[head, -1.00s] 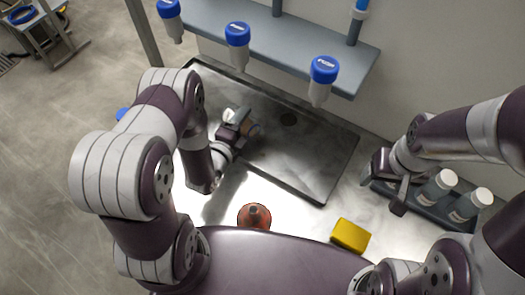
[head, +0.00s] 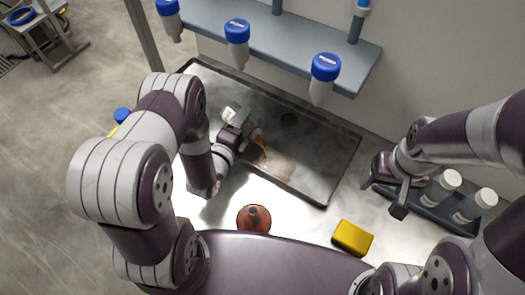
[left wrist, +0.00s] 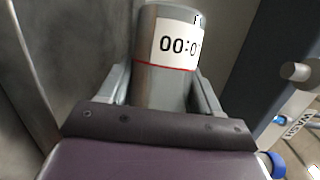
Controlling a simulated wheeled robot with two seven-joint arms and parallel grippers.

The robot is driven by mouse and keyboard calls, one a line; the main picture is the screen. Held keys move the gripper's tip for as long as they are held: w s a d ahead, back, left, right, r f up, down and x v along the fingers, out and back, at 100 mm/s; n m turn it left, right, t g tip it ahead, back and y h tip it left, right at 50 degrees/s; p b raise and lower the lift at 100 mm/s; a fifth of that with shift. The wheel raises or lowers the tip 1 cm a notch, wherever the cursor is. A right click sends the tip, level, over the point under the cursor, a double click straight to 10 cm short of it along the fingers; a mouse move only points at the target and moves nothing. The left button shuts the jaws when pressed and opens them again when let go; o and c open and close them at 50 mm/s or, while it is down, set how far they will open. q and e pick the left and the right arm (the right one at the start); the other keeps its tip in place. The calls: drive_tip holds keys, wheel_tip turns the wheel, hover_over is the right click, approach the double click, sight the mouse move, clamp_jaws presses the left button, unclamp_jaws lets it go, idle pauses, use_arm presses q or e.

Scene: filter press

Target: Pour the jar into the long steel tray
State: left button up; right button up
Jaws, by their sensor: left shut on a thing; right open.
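The long steel tray (head: 325,150) lies across the back of the bench, dark with a low rim. My left gripper (head: 240,130) is over the tray's left-middle part and shut on the jar (head: 256,136). The jar is tipped, with its mouth down to the right. Orange-brown liquid runs from it into the tray and forms a pale brown puddle (head: 278,166). In the left wrist view the jar (left wrist: 168,90) sits between the fingers, grey, with a white label partly reading "00:0" and a red line. My right gripper (head: 383,196) is open and empty, right of the tray.
A shelf (head: 290,45) with inverted blue-capped bottles (head: 325,75) hangs behind the tray. A yellow block (head: 351,238) and a red-brown round vessel (head: 254,219) stand in front. A dark rack (head: 430,212) with white-capped bottles is at right, close to my right gripper.

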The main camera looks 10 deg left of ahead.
use_arm(q)
drive_tip(key=shift+w+a, duration=0.15)
drive_tip(key=shift+a, duration=0.05)
drive_tip(key=shift+a+r+m+t, duration=0.1)
drive_tip(key=shift+r+m+t, duration=0.25)
drive_tip(key=shift+m, duration=0.25)
drive_tip(key=shift+r+m+t+b, duration=0.25)
drive_tip(key=shift+r+m+b, duration=0.1)
drive_tip(key=shift+m+b, duration=0.3)
idle(0.8)
drive_tip(key=shift+d+r+m, duration=0.1)
drive_tip(key=shift+d+m, duration=0.1)
drive_tip(key=shift+m, duration=0.05)
